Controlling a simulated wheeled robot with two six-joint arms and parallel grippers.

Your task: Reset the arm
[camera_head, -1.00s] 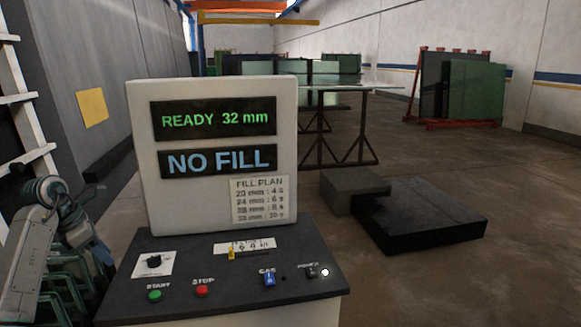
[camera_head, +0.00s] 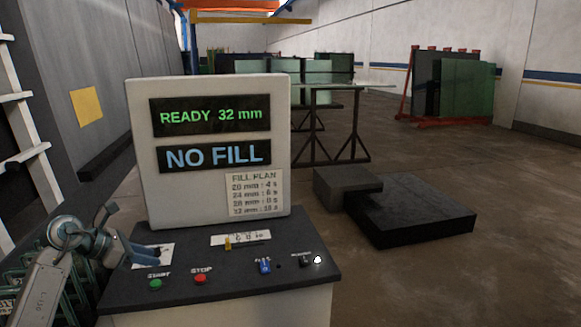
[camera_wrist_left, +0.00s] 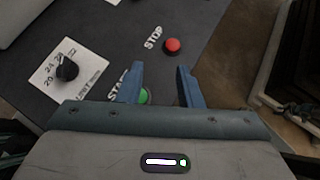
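My left gripper (camera_head: 148,255) comes in from the left in the head view, at the left side of the black control panel (camera_head: 215,285). In the left wrist view its two blue fingers (camera_wrist_left: 160,85) are spread apart with nothing between them. The green START button (camera_wrist_left: 144,96) shows behind the left finger, partly hidden; in the head view the START button (camera_head: 155,284) is just below the fingers. The dial (camera_wrist_left: 67,69) is to the left in the wrist view; the fingers cover it in the head view. My right gripper is not in view.
The panel also has a red STOP button (camera_head: 200,279), a yellow slider (camera_head: 228,243), a blue switch (camera_head: 265,266) and a black switch (camera_head: 305,260). The upright display (camera_head: 212,120) reads READY 32 mm and NO FILL. Black blocks (camera_head: 415,212) lie on the floor at right.

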